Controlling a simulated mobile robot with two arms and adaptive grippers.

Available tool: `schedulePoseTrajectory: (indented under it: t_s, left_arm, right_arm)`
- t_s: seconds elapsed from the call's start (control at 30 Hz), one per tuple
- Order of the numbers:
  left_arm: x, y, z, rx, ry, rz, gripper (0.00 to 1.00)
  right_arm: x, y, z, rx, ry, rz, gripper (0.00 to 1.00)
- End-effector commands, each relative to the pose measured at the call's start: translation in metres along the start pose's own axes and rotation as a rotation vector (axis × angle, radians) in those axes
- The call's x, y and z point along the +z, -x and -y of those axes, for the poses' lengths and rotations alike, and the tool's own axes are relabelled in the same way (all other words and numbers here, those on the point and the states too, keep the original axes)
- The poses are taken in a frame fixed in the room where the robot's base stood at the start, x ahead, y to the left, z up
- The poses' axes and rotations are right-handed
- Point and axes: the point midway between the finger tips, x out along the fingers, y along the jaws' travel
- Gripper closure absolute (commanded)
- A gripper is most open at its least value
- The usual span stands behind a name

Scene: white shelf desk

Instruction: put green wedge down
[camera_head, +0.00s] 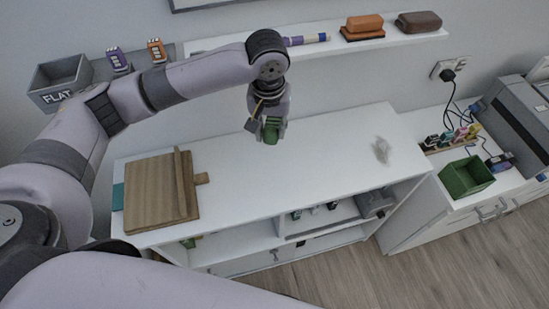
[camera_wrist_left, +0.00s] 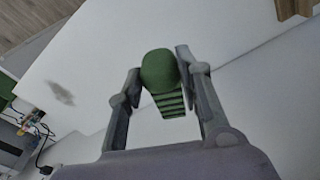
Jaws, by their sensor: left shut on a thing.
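The green wedge (camera_head: 271,131) is in my left gripper (camera_head: 268,128), over the back middle of the white shelf desk (camera_head: 300,160). In the left wrist view the green wedge (camera_wrist_left: 163,78) has a rounded end and a ribbed part, and sits between the two fingers of my left gripper (camera_wrist_left: 166,75). The fingers are shut on it. I cannot tell from these views whether the wedge touches the desk top. My right gripper is not in view.
A wooden board (camera_head: 155,194) with an upright strip lies at the left of the desk. A grey smudge (camera_head: 381,150) marks the right part. A green box (camera_head: 466,177) stands on the lower cabinet at right. The middle of the desk top is clear.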

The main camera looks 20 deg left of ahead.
Motion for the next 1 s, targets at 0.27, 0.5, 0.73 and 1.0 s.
schedulePoseTrajectory:
  t_s: [0.27, 0.5, 0.73, 1.0]
  left_arm:
    - [0.009, -0.073, 0.001, -0.004, 0.000, 0.004, 1.00]
    - [0.013, -0.123, 0.001, -0.002, -0.001, 0.000, 1.00]
    - [0.015, -0.145, 0.001, -0.002, -0.001, 0.002, 1.00]
    - [0.018, -0.175, 0.001, -0.001, -0.002, -0.001, 1.00]
  right_arm:
    - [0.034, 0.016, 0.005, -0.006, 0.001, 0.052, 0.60]
    - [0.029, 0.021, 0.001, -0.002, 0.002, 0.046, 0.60]
    - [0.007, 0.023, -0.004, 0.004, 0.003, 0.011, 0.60]
    - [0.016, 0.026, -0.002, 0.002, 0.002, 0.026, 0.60]
